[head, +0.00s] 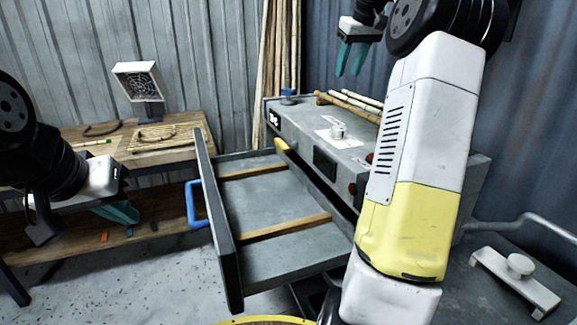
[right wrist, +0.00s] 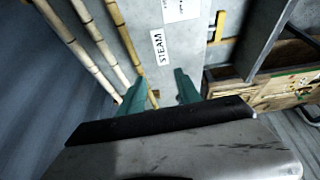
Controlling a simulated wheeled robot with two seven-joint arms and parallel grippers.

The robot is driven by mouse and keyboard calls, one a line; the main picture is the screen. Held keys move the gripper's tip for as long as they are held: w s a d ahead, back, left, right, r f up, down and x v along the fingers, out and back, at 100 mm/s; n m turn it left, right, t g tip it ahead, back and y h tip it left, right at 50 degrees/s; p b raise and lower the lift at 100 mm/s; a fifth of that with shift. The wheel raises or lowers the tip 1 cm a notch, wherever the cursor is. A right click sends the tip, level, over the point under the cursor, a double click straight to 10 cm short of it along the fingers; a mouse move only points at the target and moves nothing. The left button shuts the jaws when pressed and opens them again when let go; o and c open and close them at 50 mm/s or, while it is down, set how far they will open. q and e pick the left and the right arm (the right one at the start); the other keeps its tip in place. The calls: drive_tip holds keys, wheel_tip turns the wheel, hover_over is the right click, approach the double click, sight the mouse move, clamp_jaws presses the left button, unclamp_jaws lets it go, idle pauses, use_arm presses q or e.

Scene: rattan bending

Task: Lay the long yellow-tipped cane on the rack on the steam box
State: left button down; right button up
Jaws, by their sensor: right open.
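The grey steam box (head: 300,122) stands in the middle of the head view with its drawer (head: 270,195) pulled open. Several pale canes (head: 350,104) lie on top of it at the back; they run along the left of the right wrist view (right wrist: 85,40). I cannot tell which is the long yellow-tipped one, and no separate rack is clear. My right gripper (head: 353,58) is open above the box top, and the nearest cane (right wrist: 127,45) passes behind its left finger in the wrist view. My left gripper (head: 118,212) is at the left, away from the box; its jaw gap is unclear.
Two wooden slats (head: 275,227) cross the drawer, which has a blue handle (head: 195,204). A short yellow piece (head: 282,146) shows at the box's front edge. A wooden bench (head: 190,130) with a small heater (head: 139,82) stands left. Tall canes (head: 277,50) lean behind.

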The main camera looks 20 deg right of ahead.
drive_tip(key=s+a+f, duration=0.3)
drive_tip(key=s+a, duration=0.9)
drive_tip(key=a, duration=0.5)
drive_tip(key=s+a+f+y, duration=0.1)
drive_tip(key=s+a+f, duration=0.3)
drive_tip(key=s+f, duration=0.3)
drive_tip(key=s+a+f+m+t, duration=0.1)
drive_tip(key=s+a+f, duration=0.2)
drive_tip(key=s+f, duration=0.3)
drive_tip(key=s, duration=0.5)
drive_tip(key=shift+a+f+y, duration=0.35)
drive_tip(key=shift+y, duration=0.05)
use_arm(q)
drive_tip(key=shift+a, duration=0.1)
use_arm(e)
drive_tip(key=shift+a, duration=0.1)
